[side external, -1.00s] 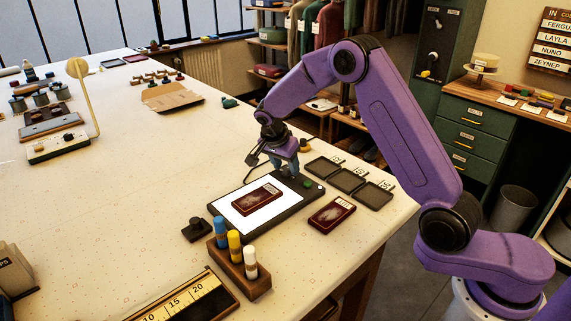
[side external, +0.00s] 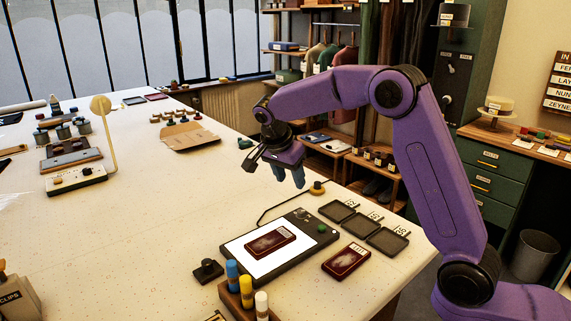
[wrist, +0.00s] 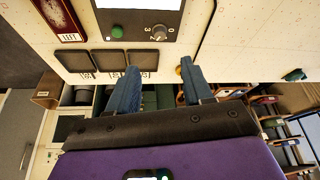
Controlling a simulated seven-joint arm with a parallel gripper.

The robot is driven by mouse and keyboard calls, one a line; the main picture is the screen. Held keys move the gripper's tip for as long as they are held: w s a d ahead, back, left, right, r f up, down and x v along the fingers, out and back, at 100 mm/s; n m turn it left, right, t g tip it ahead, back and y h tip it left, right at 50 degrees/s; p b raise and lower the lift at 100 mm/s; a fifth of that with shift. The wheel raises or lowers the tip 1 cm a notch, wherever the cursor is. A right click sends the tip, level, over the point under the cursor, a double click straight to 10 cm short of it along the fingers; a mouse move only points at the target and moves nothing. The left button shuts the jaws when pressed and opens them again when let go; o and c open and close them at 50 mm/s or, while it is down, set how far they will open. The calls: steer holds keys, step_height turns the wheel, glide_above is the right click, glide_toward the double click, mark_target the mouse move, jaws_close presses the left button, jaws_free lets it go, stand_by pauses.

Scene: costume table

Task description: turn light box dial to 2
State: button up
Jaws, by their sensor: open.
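The light box (side external: 266,262) lies on the table with its white panel lit and a dark red card case (side external: 270,240) on the panel. At its far right end are a green button (side external: 321,229) and a small dial (side external: 301,213). The dial (wrist: 158,33) also shows in the wrist view with numbers around it, including 0 and 3; its exact setting is too small to tell. My gripper (side external: 289,181) is open and empty, raised above and beyond the dial end of the box. Its blue fingers (wrist: 158,85) are apart from the dial in the wrist view.
Three small dark trays (side external: 388,241) with number tags lie right of the box. Another dark red case (side external: 346,261) lies in front of them. A marker block (side external: 245,299) and a black knob-like item (side external: 207,270) are near the front.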

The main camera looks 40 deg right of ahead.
steer(key=shift+v, duration=2.2)
steer(key=s+a+f+n+y, duration=0.1)
steer(key=s+a+n, duration=0.2)
steer(key=s+n, duration=0.45)
steer(key=s+a+f+n+y, duration=0.1)
steer(key=s+a+n+y, duration=0.1)
steer(key=s+n, duration=0.55)
steer(key=s+d+f+n, duration=0.2)
steer(key=s+n, duration=0.4)
steer(key=s, duration=0.5)
steer(key=s+d+f+n+g+y, duration=0.1)
steer(key=s+d+f+n, duration=0.2)
steer(key=s, duration=0.9)
steer(key=d+n, duration=0.2)
steer(key=n, duration=0.1)
steer(key=shift+d+n+y, duration=0.25)
steer(key=shift+n+y, duration=0.05)
